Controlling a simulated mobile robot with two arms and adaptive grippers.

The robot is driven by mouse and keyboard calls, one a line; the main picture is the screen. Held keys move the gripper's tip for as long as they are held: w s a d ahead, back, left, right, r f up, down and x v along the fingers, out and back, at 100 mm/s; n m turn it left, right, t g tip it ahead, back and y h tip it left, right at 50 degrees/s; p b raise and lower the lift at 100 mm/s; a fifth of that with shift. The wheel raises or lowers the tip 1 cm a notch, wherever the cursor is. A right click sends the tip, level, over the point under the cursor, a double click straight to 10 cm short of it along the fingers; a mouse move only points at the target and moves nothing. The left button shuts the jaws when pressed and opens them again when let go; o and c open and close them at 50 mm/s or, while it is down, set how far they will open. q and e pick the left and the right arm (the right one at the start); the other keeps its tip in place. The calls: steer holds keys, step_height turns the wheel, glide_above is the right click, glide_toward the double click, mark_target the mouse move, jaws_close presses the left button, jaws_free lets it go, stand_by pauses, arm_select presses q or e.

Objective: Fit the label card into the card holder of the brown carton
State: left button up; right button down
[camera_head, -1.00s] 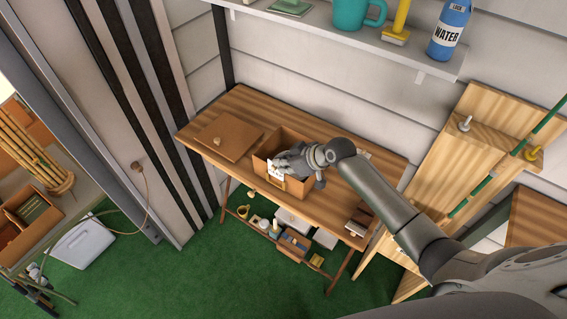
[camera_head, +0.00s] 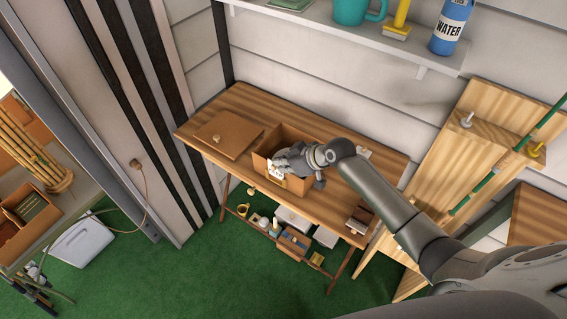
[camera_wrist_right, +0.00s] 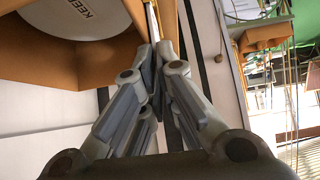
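The brown carton (camera_head: 297,141) stands open-topped on the wooden table. The small white label card (camera_head: 275,171) is at the carton's front wall, with dark marks on it. My right gripper (camera_head: 282,165) is over the front edge of the carton, its fingertips at the card. In the right wrist view the fingers (camera_wrist_right: 158,52) are closed together on a thin edge-on piece, which appears to be the card (camera_wrist_right: 153,22). The carton wall (camera_wrist_right: 110,58) is just left of the fingers. The card holder is mostly hidden behind card and gripper. My left gripper is not in view.
A flat brown lid-like board (camera_head: 228,136) with a knob lies on the table (camera_head: 335,208) left of the carton. A dark stacked item (camera_head: 359,220) lies near the right end. The wall shelf (camera_head: 330,36) holds a teal mug (camera_head: 352,11) and a blue water bottle (camera_head: 450,27).

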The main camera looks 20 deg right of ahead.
steer(key=c, duration=1.6)
jaws_free()
steer(key=shift+f, duration=0.15)
steer(key=shift+o, duration=0.2)
steer(key=o, duration=0.6)
steer(key=shift+o, duration=0.2)
steer(key=shift+r, duration=0.2)
steer(key=shift+s+d+r+p, duration=0.2)
steer(key=shift+r+p, duration=0.15)
steer(key=shift+p, duration=0.25)
steer(key=p+v, duration=0.5)
steer(key=shift+w+a+r, duration=0.2)
steer(key=shift+r, duration=0.35)
steer(key=v, duration=1.2)
